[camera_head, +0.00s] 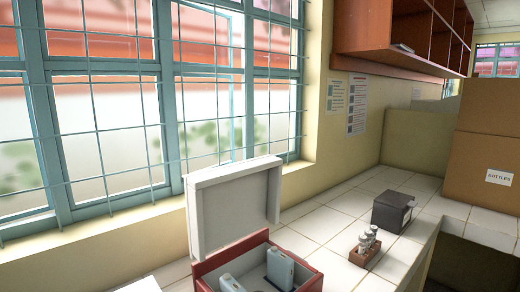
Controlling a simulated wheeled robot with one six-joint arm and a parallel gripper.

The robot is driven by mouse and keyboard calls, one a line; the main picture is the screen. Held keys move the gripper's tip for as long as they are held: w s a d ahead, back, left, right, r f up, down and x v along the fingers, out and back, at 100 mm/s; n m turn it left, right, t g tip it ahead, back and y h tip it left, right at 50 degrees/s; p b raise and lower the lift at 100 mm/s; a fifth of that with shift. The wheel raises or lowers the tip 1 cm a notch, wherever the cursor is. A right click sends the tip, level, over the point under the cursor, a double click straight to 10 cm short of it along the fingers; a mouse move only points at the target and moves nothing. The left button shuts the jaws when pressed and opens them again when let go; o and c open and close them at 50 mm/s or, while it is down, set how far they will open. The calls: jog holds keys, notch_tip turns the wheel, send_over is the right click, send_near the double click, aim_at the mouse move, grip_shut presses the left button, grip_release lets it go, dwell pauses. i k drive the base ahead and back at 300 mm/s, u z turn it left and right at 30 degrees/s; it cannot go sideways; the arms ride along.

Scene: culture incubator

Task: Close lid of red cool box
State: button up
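The red cool box (316,282) stands on the white tiled counter at the bottom centre, partly cut off by the lower picture edge. Its pale grey lid (232,210) is open and stands nearly upright at the left rear side of the box, in front of the window. Inside the box are a light blue block (280,268) and another similar block (231,284), whose lower part is cut off. My gripper is not in this view.
A brown rack with small vials (365,249) and a dark grey box (393,211) stand right of the cool box. A large cardboard box (485,165) is at the right. A barred window (110,110) lies behind the lid. A red-brown shelf (400,40) hangs above.

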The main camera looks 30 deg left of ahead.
aim_at(226, 204)
jog(key=i, duration=1.2)
jog(key=u, duration=1.95)
